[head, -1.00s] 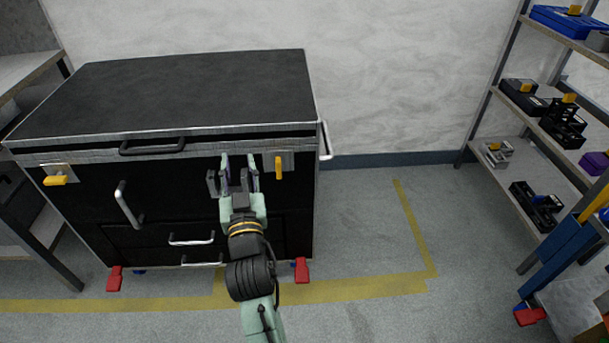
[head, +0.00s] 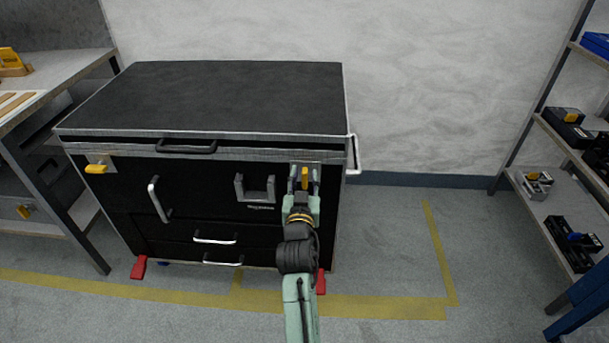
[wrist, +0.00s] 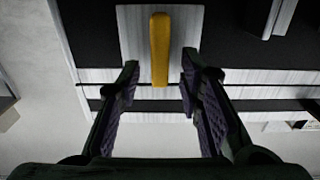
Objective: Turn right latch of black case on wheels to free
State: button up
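The black case on wheels (head: 230,95) stands against the wall with its lid down. Its right latch is a yellow handle (head: 305,178) on a silver plate, hanging vertically; the latch also shows in the wrist view (wrist: 160,50). My gripper (head: 304,182) is in front of this latch, its fingers on either side of the yellow handle. In the wrist view my gripper (wrist: 158,85) is open, with a gap between each finger and the handle. The left latch (head: 96,169) is a yellow handle lying horizontal.
A black lid handle (head: 186,146) and silver drawer handles (head: 215,240) stick out of the case front. A grey bracket (head: 255,190) is left of my gripper. A workbench (head: 60,85) stands at left, a shelf rack (head: 545,120) at right. The floor right of the case is clear.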

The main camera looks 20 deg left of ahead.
jog(key=shift+w+a, duration=0.1)
jog(key=shift+w, duration=0.2)
jog(key=shift+c, duration=0.4)
grip_shut()
